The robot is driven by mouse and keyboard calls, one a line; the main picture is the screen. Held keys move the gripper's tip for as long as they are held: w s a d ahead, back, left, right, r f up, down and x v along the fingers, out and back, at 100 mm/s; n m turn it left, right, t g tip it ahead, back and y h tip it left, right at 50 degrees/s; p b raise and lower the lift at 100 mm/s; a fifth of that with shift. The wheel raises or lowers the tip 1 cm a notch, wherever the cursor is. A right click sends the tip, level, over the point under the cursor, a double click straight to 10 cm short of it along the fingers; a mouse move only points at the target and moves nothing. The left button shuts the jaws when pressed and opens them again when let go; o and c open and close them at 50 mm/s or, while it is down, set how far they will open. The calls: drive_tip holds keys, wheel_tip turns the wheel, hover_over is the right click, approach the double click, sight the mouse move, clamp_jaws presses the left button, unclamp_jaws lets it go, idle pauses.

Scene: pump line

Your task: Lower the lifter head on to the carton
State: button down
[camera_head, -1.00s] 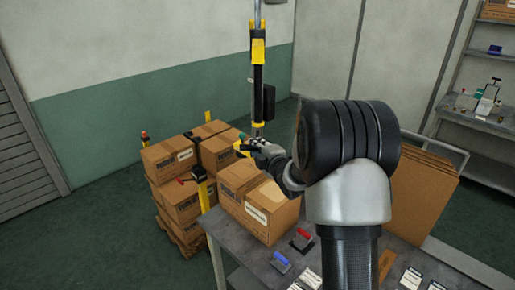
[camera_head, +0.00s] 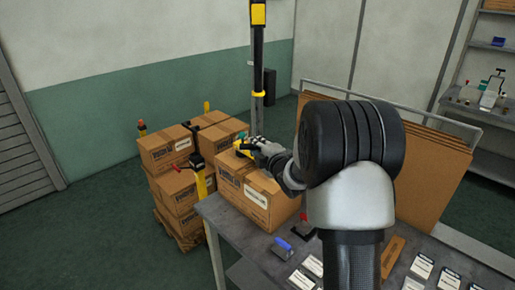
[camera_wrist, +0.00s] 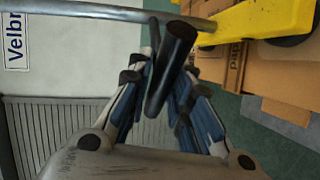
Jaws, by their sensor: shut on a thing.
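My gripper (camera_head: 268,150) is shut on a black handle bar (camera_wrist: 172,62) of the lifter, seen between the fingers in the wrist view. The front carton (camera_head: 257,205) has a white label. My gripper and arm partly hide the carton tops. I cannot tell whether the head touches a carton.
The lifter's black-and-yellow column (camera_head: 258,60) rises behind my gripper. Stacked cartons (camera_head: 180,195) stand on a pallet at left. The grey table (camera_head: 240,243) holds a blue-handled tool (camera_head: 282,246) and several cards. Flat cardboard sheets (camera_head: 432,180) stand at right.

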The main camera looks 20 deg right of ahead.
drive_tip(key=shift+s+f, duration=0.15)
drive_tip(key=shift+f, duration=0.2)
drive_tip(key=c, duration=1.7)
unclamp_jaws()
drive_tip(key=shift+o, duration=1.1)
drive_tip(key=shift+r, duration=0.15)
drive_tip(key=shift+r, duration=0.1)
drive_tip(key=s+r, duration=0.2)
drive_tip(key=s, duration=0.9)
drive_tip(key=shift+s+a, duration=0.3)
drive_tip(key=shift+s, duration=0.05)
drive_tip(key=shift+r, duration=0.15)
